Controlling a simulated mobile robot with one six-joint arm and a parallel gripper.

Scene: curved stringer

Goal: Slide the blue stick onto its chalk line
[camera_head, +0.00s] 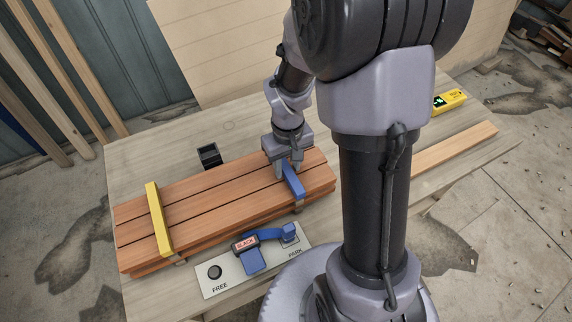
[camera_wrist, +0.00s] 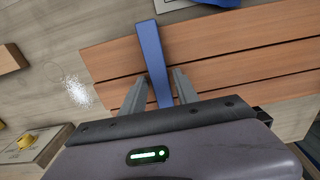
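The blue stick (camera_head: 294,183) lies across the reddish-brown boards (camera_head: 220,196) near their right end in the head view. My gripper (camera_head: 288,170) is over the stick's far part, pointing down. In the wrist view my gripper (camera_wrist: 161,76) has its fingers apart, one on each side of the stick. A gap shows on the right side; the left finger is very close, and contact is unclear. I cannot make out a chalk line.
A yellow stick (camera_head: 158,218) crosses the boards near their left end. A panel (camera_head: 222,279) marked FREE and PARK, with a blue lever (camera_head: 253,259) and a SLACK label, sits in front. A black box (camera_head: 209,155) stands behind the boards. A yellow tool (camera_head: 450,100) lies far right.

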